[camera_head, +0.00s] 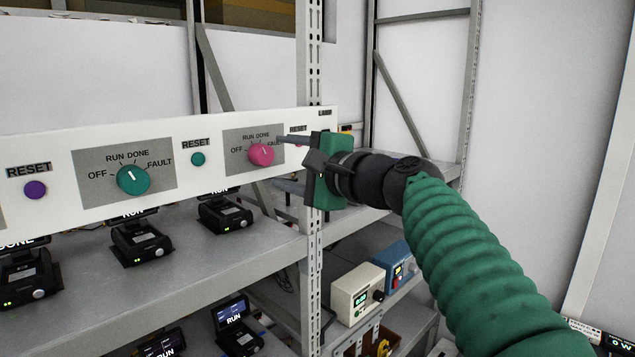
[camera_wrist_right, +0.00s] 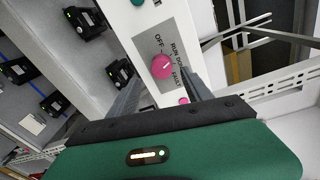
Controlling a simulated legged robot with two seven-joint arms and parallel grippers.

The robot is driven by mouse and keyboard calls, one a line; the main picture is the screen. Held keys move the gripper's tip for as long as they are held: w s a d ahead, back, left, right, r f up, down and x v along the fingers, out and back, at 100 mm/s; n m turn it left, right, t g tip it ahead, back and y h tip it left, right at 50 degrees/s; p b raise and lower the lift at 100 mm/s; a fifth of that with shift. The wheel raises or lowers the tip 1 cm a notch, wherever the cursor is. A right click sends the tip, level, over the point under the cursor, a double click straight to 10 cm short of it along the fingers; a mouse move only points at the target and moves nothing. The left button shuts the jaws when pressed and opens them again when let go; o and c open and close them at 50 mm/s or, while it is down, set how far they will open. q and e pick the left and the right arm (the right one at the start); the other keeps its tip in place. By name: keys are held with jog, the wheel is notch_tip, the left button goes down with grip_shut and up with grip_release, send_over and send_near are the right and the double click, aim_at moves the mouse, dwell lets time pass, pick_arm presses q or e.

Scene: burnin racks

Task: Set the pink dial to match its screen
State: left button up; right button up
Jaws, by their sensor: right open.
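The pink dial (camera_head: 261,155) sits on a grey plate of the white panel, with OFF, RUN, DONE and FAULT around it. Its white mark points roughly upward in the head view; the exact label is hard to tell. It also shows in the right wrist view (camera_wrist_right: 162,66). My right gripper (camera_head: 278,161) is open just right of the dial, one finger higher and one lower, apart from it. In the wrist view the dial lies ahead, between the fingers. A black device (camera_head: 225,213) below the panel has a screen partly hidden by the panel, reading RUN. My left gripper is out of view.
A teal dial (camera_head: 133,180), a teal RESET button (camera_head: 198,159) and a purple button (camera_head: 35,190) share the panel (camera_head: 230,124). A perforated rack post (camera_head: 312,240) stands behind my right gripper. Instrument boxes (camera_head: 357,291) stand on the lower shelf.

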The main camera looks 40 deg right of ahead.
jog(key=s+b, duration=0.4)
jog(key=s, duration=0.6)
jog(key=shift+s+d+r, duration=0.15)
jog(key=shift+s+r, duration=0.05)
jog(key=shift+s, duration=0.2)
jog(key=w+a+f+n+g+b, duration=0.2)
jog(key=w+f+g, duration=0.1)
jog(key=f, duration=1.1)
jog(key=w+a+f+n+g+b, duration=0.2)
jog(key=w+f, duration=0.1)
jog(key=f, duration=1)
jog(key=w+a+f+n+g+b, duration=0.2)
jog(key=w+f+n+g, duration=0.1)
jog(key=f, duration=1.1)
jog(key=s+a+f+n+g+b, duration=0.1)
jog(key=s+a+f+n+g, duration=0.1)
jog(key=f, duration=0.9)
jog(key=s+a+f+n+g+b, duration=0.2)
jog(key=s+a+f+n, duration=0.3)
jog(key=s+f, duration=0.4)
jog(key=s+a+f+n+g+b, duration=0.2)
jog(key=s+a+f+n, duration=0.2)
jog(key=f, duration=0.8)
jog(key=shift+s+f+n+g+h, duration=0.35)
jog(key=shift+s+n, duration=0.4)
jog(key=shift+n, duration=0.25)
